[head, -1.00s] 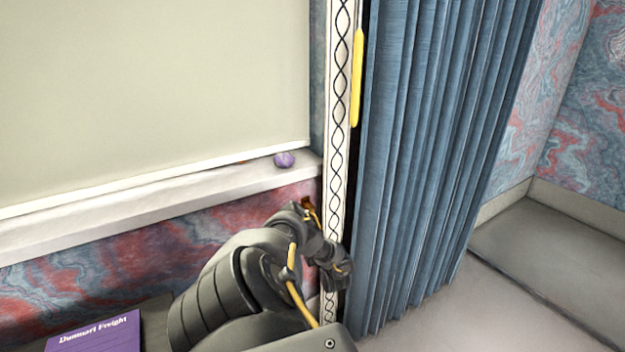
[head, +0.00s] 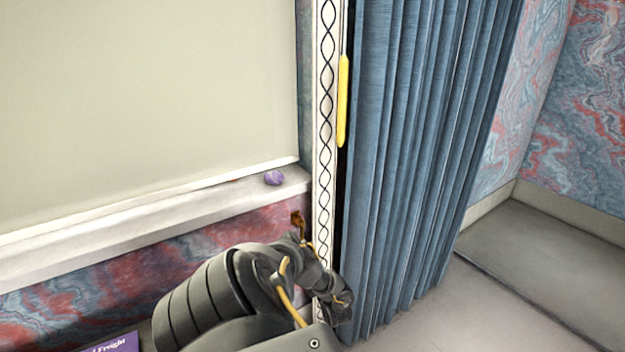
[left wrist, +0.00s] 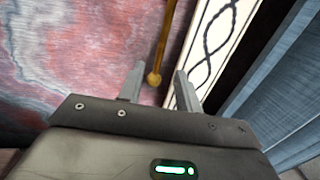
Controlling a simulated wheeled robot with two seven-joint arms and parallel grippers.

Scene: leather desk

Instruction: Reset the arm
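My left arm rises from the bottom of the head view, and its gripper (head: 308,246) is near the white patterned strip, partly hidden by the wrist. In the left wrist view the left gripper's two fingers (left wrist: 158,86) are apart. A thin brown-gold rod with a round end (left wrist: 154,78) shows between and beyond the fingertips; I cannot tell whether it touches them. A small brown piece (head: 297,218) shows just above the gripper in the head view. My right gripper is not in view.
A pale blind (head: 150,95) hangs above a white sill (head: 150,218) with a purple stone (head: 274,178) on it. The patterned strip (head: 325,120), a yellow bar (head: 342,100) and a blue curtain (head: 425,150) stand to the right. A purple item (head: 110,344) shows at the lower left.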

